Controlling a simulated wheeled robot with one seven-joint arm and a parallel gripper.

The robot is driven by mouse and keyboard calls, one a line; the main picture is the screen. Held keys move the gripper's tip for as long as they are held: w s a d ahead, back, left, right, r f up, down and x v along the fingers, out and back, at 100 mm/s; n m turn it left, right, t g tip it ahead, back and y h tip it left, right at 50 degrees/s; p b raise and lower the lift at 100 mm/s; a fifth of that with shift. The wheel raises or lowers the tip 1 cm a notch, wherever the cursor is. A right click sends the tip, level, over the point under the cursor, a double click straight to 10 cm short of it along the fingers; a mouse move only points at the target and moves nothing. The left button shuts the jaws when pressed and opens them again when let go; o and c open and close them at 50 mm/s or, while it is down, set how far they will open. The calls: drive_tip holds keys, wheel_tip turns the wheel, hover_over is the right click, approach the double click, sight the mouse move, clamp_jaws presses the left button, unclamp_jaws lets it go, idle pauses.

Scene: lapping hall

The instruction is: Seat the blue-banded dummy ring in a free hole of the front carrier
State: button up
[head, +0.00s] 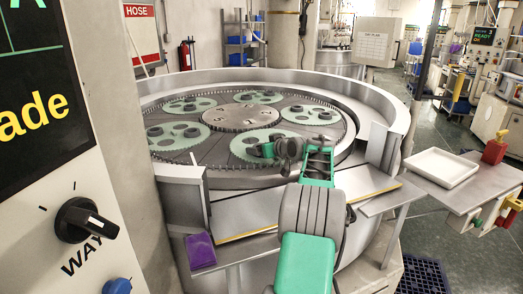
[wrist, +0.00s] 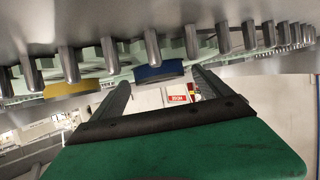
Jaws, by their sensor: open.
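The front carrier (head: 240,150) is a pale green toothed disc at the near side of the round machine, partly hidden by my arm. My gripper (head: 264,150) is over its right part in the head view. In the wrist view my open gripper (wrist: 162,80) has its two dark fingers apart. A blue-banded piece (wrist: 158,73) shows between and beyond the fingertips, behind a row of metal pins; I cannot tell if they touch it. A yellow-banded piece (wrist: 72,88) shows to its left. Which holes are free is hidden.
Several other green carriers (head: 190,104) with dark rings surround a toothed centre plate (head: 240,118). The machine's raised grey rim (head: 385,100) encloses them. A white tray (head: 440,167) stands on a side table at right. A purple block (head: 201,251) is at the front left.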

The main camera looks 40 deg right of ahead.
clamp_jaws()
drive_tip(key=shift+r, duration=0.1)
idle(0.8)
